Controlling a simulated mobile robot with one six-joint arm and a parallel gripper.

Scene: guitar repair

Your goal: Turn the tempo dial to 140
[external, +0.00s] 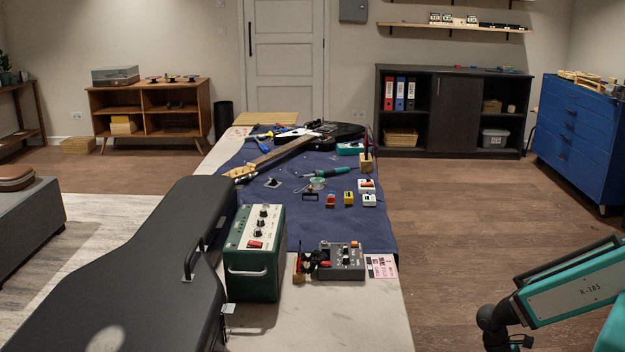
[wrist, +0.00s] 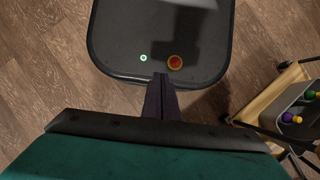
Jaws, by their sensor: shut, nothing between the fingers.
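In the external view a grey box (external: 342,262) with several dark knobs and a red part stands near the front of the long bench. A green amplifier-like box (external: 257,244) with dark knobs on its pale top stands just left of it. I cannot tell which knob is the tempo dial, and no numbers are readable. My gripper (wrist: 162,97) shows in the wrist view, its dark fingers shut and empty, pointing down. It is far from the knobs, which do not show in that view. My teal arm is at the right of the external view, apart from the bench.
A black guitar case (external: 130,275) lies left of the green box. A blue mat (external: 325,225) carries a guitar, small pedals and tools. A pink-and-white card (external: 381,266) is right of the grey box. Bare floor (external: 455,225) lies between bench and arm.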

